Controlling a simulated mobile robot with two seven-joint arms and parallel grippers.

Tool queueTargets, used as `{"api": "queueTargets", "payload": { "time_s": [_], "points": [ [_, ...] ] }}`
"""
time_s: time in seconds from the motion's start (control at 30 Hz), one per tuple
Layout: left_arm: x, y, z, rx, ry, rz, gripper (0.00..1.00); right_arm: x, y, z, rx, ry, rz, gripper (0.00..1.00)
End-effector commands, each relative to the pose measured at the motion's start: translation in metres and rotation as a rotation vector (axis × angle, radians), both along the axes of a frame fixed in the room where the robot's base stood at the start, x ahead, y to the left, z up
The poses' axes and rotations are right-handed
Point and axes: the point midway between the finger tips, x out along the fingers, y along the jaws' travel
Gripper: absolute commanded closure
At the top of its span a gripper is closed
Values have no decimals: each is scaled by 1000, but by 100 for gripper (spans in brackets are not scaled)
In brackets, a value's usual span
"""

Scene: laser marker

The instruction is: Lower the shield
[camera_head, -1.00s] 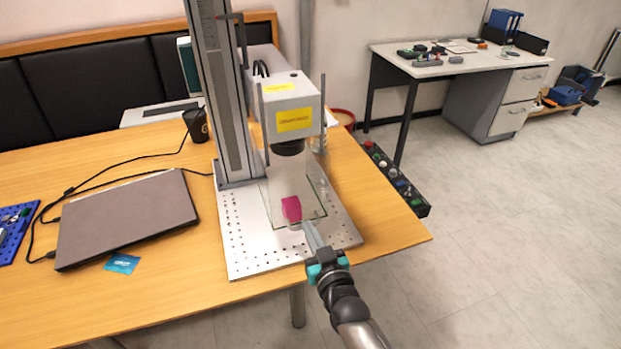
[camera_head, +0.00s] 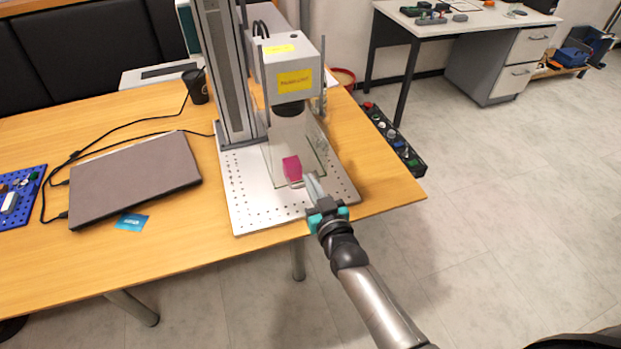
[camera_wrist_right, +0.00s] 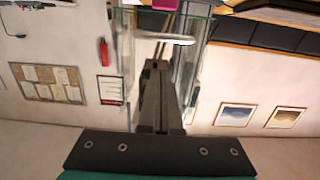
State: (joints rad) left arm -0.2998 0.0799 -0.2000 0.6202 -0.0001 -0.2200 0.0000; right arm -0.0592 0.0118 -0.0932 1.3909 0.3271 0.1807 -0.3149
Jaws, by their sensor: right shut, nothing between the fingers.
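The laser marker's clear shield (camera_head: 313,145) hangs below the grey marker head (camera_head: 291,72) with its yellow label, over the perforated metal plate (camera_head: 245,190). A pink block (camera_head: 292,168) shows at the shield's lower front. A pale bar, possibly the shield's handle, lies just below the block; it also shows in the right wrist view (camera_wrist_right: 165,38). My right gripper (camera_head: 311,180) is shut and empty, close to the right of that bar; contact cannot be told. Its fingers (camera_wrist_right: 157,66) point at the bar in the wrist view, between clear panels. My left gripper is not in view.
A closed laptop (camera_head: 135,178), a blue card (camera_head: 132,222), cables and a black cup (camera_head: 195,86) are on the wooden table left of the marker. Open floor lies to the right.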

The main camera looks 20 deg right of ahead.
Motion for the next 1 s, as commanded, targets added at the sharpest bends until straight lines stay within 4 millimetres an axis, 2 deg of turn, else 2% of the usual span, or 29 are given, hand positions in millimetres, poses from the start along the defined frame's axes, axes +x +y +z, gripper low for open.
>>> {"api": "queueTargets", "payload": {
  "time_s": [0.03,0.07,0.1,0.4,0.6,0.73,1.0],
  "points": [
    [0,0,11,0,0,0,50,2,-1,12,-1,-2,0,100],
    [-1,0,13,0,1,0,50,1,-2,14,-1,-1,0,100],
    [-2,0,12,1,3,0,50,-11,-2,9,-1,2,0,100],
    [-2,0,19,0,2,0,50,-65,-4,12,-1,0,0,100],
    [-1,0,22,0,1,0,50,-89,-4,14,-1,-2,0,100],
    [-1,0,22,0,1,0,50,-96,-5,15,-1,-4,0,100],
    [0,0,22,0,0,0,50,-98,-5,14,-1,-3,0,100]
  ]
}}
